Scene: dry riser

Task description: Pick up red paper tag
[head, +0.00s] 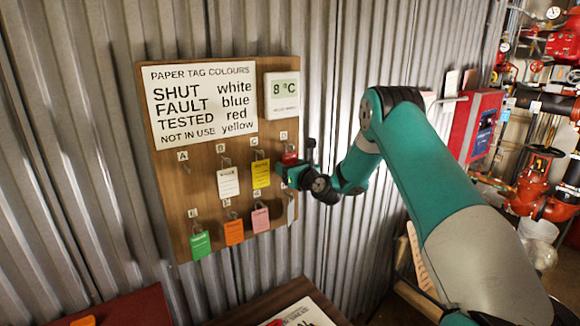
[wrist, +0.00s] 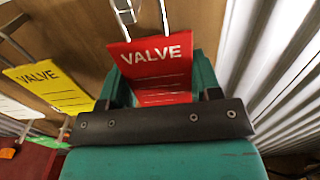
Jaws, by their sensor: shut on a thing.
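The red paper tag (wrist: 158,62) reads VALVE and hangs from a metal hook in the wrist view. In the head view only its top part (head: 290,157) shows, under the D hook at the board's right side. My gripper (wrist: 160,90) is shut on the tag from below and in front, with a teal finger on each side of it. In the head view my gripper (head: 287,172) is at the wooden board (head: 168,160), and the tag's lower part is hidden behind it.
A yellow tag (head: 261,174) and a white tag (head: 228,183) hang to the left. Green (head: 200,245), orange (head: 234,232) and pink (head: 260,220) tags hang below. A white tag (head: 291,209) hangs just under my gripper. Corrugated metal wall (head: 335,60) stands right of the board.

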